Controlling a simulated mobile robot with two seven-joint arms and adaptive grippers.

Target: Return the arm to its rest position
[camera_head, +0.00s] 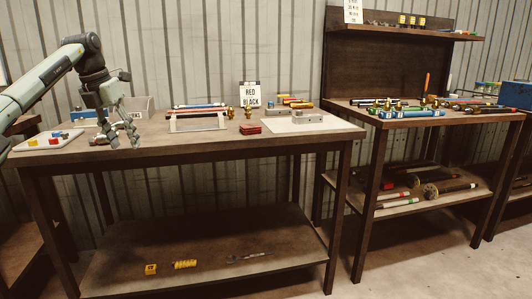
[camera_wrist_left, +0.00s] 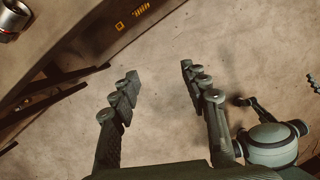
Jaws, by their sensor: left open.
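My left arm comes in from the left in the head view. Its gripper (camera_head: 124,128) hangs with fingers pointing down at the front left of the near table (camera_head: 200,150). In the left wrist view the two fingers of the left gripper (camera_wrist_left: 158,85) are spread apart, with only bare floor between them. The gripper is open and empty. My right gripper is not seen in the head view.
A second bench (camera_head: 372,118) with fittings stands to the right. The floor (camera_head: 400,255) in front is clear.

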